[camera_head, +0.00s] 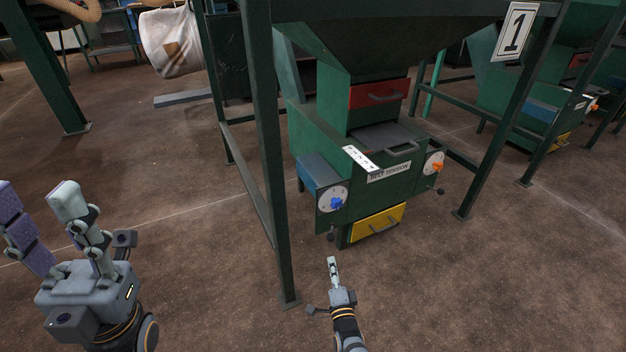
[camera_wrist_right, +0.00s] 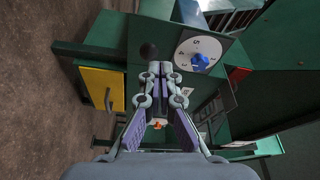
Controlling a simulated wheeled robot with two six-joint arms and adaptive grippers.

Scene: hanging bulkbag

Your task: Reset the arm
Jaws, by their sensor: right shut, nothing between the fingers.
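My right gripper (camera_head: 333,264) is shut and empty in the head view, in front of the green machine (camera_head: 372,198) and below its yellow drawer (camera_head: 378,224). In the right wrist view the fingertips of the right gripper (camera_wrist_right: 160,68) meet, with nothing between them. Behind them are the machine's white dial with a blue knob (camera_wrist_right: 200,62) and the yellow drawer (camera_wrist_right: 103,90). They appear apart from the machine. My left gripper (camera_head: 38,198) is at the lower left of the head view, its two fingers spread wide, with nothing between them.
Dark green frame posts (camera_head: 262,150) stand around the machine, one between my two grippers. The machine also has a red drawer (camera_head: 378,93) and an orange knob (camera_head: 437,167). A white bulk bag (camera_head: 170,42) hangs at the back left. The brown floor (camera_head: 200,250) is mostly clear.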

